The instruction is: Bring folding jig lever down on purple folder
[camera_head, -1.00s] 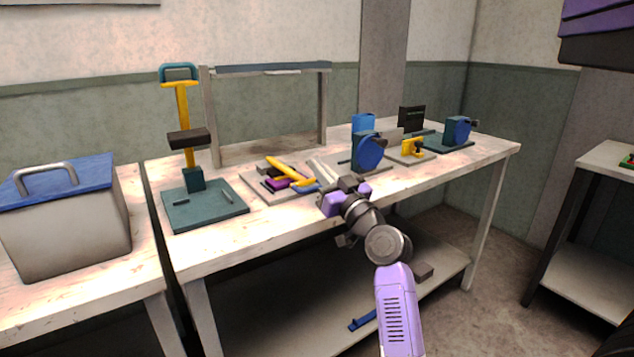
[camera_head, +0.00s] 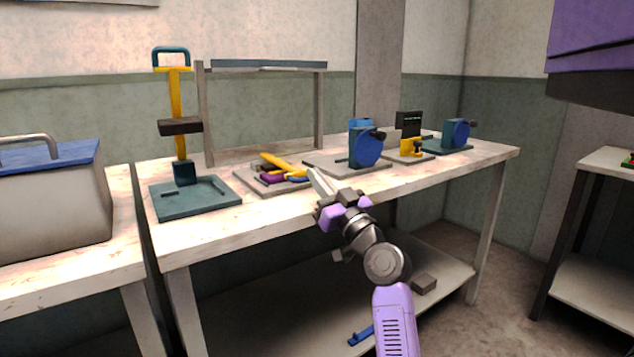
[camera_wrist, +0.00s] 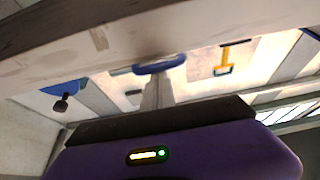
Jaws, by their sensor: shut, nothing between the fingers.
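The folding jig has a grey base (camera_head: 252,187) on the bench, with a yellow lever (camera_head: 282,164) slanting over it. A purple folder (camera_head: 271,178) shows under the lever, partly covered. A blue piece (camera_head: 298,179) sits at the lever's right end. My gripper (camera_head: 313,174) is shut and empty, just right of the jig by the bench's front edge. In the wrist view, my gripper's fingers (camera_wrist: 155,90) point at a blue rounded part (camera_wrist: 160,67), perhaps the lever's end; I cannot tell whether they touch.
A teal press (camera_head: 195,198) with a yellow post stands left of the jig. A blue-wheeled device (camera_head: 364,150) and a small yellow fixture (camera_head: 411,147) stand right. A grey frame (camera_head: 322,110) rises behind. A blue-lidded box (camera_head: 50,205) is far left. The bench's front strip is clear.

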